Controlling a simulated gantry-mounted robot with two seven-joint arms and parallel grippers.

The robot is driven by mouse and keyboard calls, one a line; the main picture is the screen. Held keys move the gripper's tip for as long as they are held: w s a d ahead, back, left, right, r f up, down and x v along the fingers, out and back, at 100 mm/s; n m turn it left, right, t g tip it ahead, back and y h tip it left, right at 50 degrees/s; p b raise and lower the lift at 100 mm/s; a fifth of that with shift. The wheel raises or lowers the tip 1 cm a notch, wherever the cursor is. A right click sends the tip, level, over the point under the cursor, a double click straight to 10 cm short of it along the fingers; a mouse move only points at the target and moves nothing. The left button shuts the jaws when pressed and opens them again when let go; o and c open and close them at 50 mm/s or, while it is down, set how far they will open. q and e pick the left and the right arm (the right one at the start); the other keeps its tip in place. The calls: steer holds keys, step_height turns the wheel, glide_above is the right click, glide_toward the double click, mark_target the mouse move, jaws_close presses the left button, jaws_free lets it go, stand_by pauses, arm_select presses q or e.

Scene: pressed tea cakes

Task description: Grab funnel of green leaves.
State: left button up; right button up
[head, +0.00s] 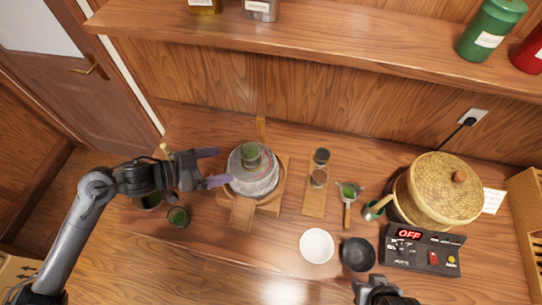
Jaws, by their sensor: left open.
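A small handled vessel (349,190) with green leaves in its round top and a wooden handle lies right of centre on the table; it looks like the funnel. Another small round holder of green leaves (251,151) sits on top of the grey stone (256,181); I cannot tell whether it is a funnel. My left gripper (217,167) is open and empty, at the left side of the stone, its fingers pointing right. My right gripper (380,288) shows only partly at the bottom edge, and its fingers are unclear.
A green glass (178,217) stands below my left gripper. A white bowl (316,245) and a black bowl (358,254) stand at the front. A wooden rack (315,200) stands right of the stone. A woven steamer (438,190) and a control box (421,250) reading OFF fill the right.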

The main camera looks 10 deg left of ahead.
mark_target(248, 152)
arm_select(q)
steer(key=shift+t, duration=0.4)
steer(key=w+d, duration=0.1)
steer(key=w+d+f, duration=0.1)
steer(key=w, duration=0.1)
steer(key=w+d+b, duration=0.1)
steer(key=w, duration=0.1)
steer(key=shift+f, duration=0.25)
steer(key=shift+m, duration=0.3)
steer(key=shift+d+r+x, duration=0.15)
steer(key=shift+x, duration=1.1)
steer(key=shift+d+r+x, duration=0.1)
steer(key=shift+x, duration=1.15)
steer(key=shift+s, duration=0.1)
steer(key=c, duration=1.2)
